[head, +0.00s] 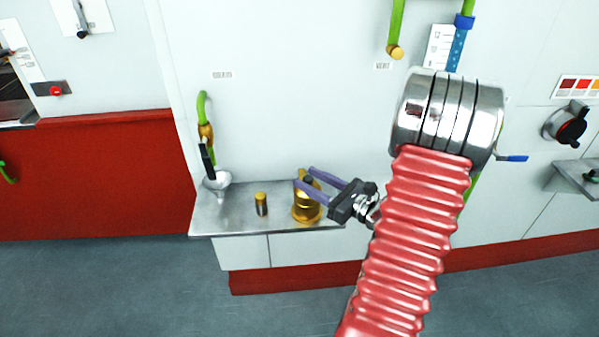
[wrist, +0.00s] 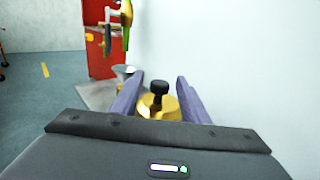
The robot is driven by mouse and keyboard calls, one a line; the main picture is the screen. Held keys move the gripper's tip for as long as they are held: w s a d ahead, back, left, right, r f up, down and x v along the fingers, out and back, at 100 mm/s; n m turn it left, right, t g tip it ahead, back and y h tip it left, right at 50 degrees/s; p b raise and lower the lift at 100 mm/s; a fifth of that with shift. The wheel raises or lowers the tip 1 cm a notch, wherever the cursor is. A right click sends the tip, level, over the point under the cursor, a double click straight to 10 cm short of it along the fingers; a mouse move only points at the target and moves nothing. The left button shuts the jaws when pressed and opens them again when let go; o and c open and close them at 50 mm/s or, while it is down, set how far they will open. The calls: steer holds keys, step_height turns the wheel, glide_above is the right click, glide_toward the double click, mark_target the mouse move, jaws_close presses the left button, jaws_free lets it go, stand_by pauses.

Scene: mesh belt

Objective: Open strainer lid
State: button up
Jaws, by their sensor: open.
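The strainer (head: 307,205) is a gold, rounded canister standing on the metal shelf. Its lid has a black knob (wrist: 159,88), and the gold lid top (wrist: 158,106) shows around the knob in the wrist view. My gripper (head: 304,179) has long purple fingers and is open. In the head view its fingertips are at the strainer's top. In the wrist view the knob lies between the two fingers, with a gap on each side. Whether the fingers touch the lid cannot be told. The fingers and my gripper body hide part of the strainer.
A metal funnel (head: 217,181) stands at the shelf's left, under a green pipe with a black handle (head: 207,160). A white wall is close behind.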

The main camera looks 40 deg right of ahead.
steer(key=shift+w+a, duration=0.25)
steer(key=shift+w, duration=1)
steer(key=shift+w+a, duration=0.2)
steer(key=shift+w, duration=1)
steer(key=shift+c, duration=0.7)
jaws_close()
steer(key=shift+d, duration=0.3)
steer(key=shift+a, duration=0.1)
